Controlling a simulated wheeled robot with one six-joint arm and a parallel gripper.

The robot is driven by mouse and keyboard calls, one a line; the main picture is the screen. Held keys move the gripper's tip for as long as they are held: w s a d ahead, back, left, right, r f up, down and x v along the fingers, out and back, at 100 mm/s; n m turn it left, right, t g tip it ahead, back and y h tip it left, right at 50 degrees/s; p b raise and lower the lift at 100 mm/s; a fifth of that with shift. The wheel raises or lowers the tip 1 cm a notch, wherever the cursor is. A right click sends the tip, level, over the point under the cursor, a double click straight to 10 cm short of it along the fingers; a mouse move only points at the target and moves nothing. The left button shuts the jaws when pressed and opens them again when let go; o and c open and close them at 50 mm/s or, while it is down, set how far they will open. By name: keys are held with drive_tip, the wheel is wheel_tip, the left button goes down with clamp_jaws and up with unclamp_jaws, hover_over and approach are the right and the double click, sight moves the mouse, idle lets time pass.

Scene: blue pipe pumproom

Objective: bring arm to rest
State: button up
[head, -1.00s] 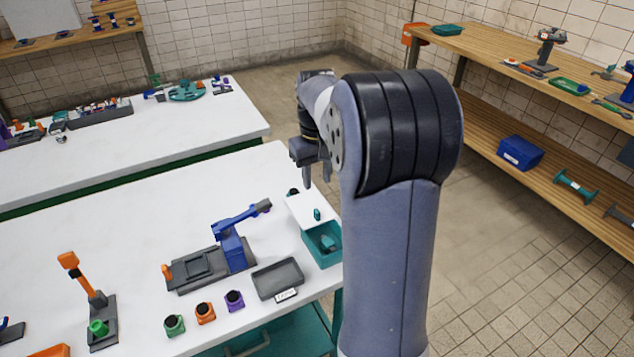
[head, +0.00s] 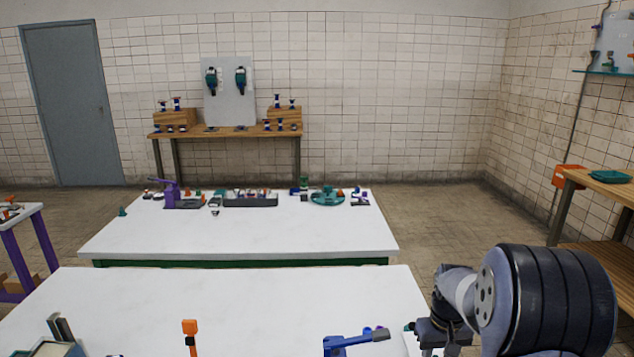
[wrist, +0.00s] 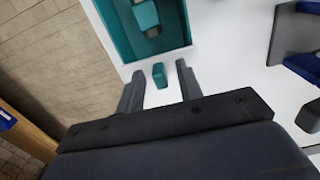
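My gripper shows in the wrist view (wrist: 160,90) with its two dark fingers apart and nothing held between them. It is above the right end of the near white table (head: 230,300). A small teal piece (wrist: 159,75) shows between and beyond the fingertips, apart from both. Ahead of it is a teal bin (wrist: 185,25) with a teal part (wrist: 146,18) inside. In the head view my arm is folded at the lower right, and the fingertips are cut off by the lower edge.
A blue tool (head: 350,341) and an orange-topped upright (head: 190,328) stand on the near table. A second white table (head: 240,235) holds several fixtures. A wooden shelf (head: 600,184) stands at the right. Open floor (head: 440,225) lies between the second table and that shelf.

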drive_tip(key=shift+s+d+r, duration=0.1)
drive_tip(key=shift+s+r, duration=0.1)
drive_tip(key=shift+s, duration=0.85)
drive_tip(key=shift+w, duration=0.1)
